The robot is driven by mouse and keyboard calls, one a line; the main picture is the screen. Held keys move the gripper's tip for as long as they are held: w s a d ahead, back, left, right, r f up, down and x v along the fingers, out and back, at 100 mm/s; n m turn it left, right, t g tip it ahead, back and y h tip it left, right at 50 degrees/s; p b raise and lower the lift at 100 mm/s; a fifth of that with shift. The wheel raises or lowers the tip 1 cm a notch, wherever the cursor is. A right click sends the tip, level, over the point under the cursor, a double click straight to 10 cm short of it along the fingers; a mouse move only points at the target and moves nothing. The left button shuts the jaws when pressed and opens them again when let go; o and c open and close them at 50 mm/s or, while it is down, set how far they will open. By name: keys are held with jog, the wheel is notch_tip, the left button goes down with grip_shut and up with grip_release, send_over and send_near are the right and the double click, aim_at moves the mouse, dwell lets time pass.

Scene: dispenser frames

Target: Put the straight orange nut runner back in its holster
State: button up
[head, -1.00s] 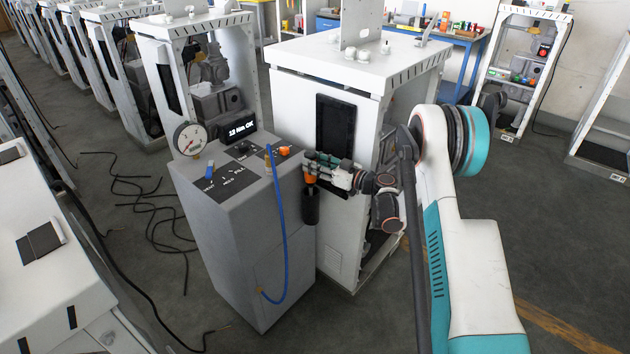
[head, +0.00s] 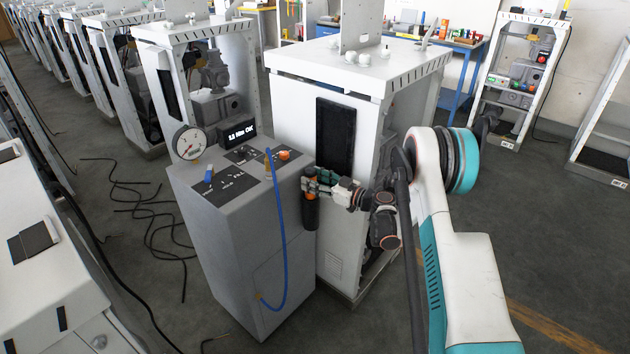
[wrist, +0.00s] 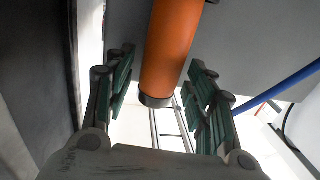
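The orange nut runner (head: 311,196) is upright at the right side of the grey console, mostly behind my gripper in the head view. A black cylinder (head: 311,214) hangs directly below it; I cannot tell whether this is the holster or part of the tool. In the wrist view the orange body (wrist: 172,45) runs from the top edge to a dark-ringed end. My gripper (wrist: 160,75) has its green-padded fingers on either side of the body, with a gap visible at the left. It looks open around the tool. My gripper also shows in the head view (head: 315,182).
The grey console (head: 240,245) carries a gauge (head: 189,142), a lit display (head: 240,132) and a blue hose (head: 283,235) looping down its front. A white cabinet (head: 345,255) stands close behind my gripper. Black cables (head: 150,215) lie on the floor at left.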

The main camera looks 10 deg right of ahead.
jog(key=shift+r, duration=0.1)
jog(key=shift+s+d, duration=0.25)
jog(key=p+v, duration=0.4)
jog(key=v, duration=0.7)
jog(key=shift+s, duration=0.15)
jog(key=shift+r, duration=0.1)
jog(key=s+a+r+m+g+h, duration=0.25)
jog(key=s+a+r, duration=0.2)
jog(key=r, duration=0.45)
jog(key=s+a+r+m+g+h, duration=0.1)
jog(key=s+a+r+g+h, duration=0.3)
jog(key=r, duration=0.6)
jog(key=s+r+m+h, duration=0.2)
jog(key=s+h, duration=0.1)
jog(key=s, duration=1.2)
jog(key=s+r+m+h, duration=0.2)
jog(key=s+m+h, duration=0.1)
jog(key=s, duration=1.2)
jog(key=shift+a, duration=0.2)
